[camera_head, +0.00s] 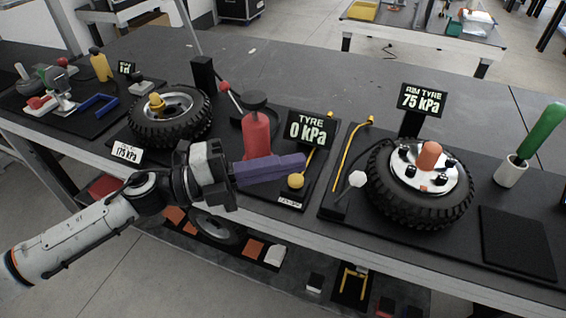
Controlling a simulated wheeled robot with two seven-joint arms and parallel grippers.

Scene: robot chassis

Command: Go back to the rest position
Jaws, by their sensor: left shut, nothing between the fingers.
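My left arm comes in from the left side of the head view. Its gripper (291,164) has purple fingers that are shut, with nothing held between them. The gripper is in front of the red pump cylinder (257,128) and hides its lower part. The fingertips point right, close to a yellow round knob (295,181) and just below the black "TYRE 0 kPa" display (310,128). I cannot tell whether they touch anything. My right gripper does not show.
A tyre with a yellow hub (165,135) lies left on the workbench. A tyre with a silver rim (420,212) lies right, by a "RIM TYRE 75 kPa" display (423,100). A green-handled tool (541,132) stands in a white cup (510,171). Floor shows below the bench front edge.

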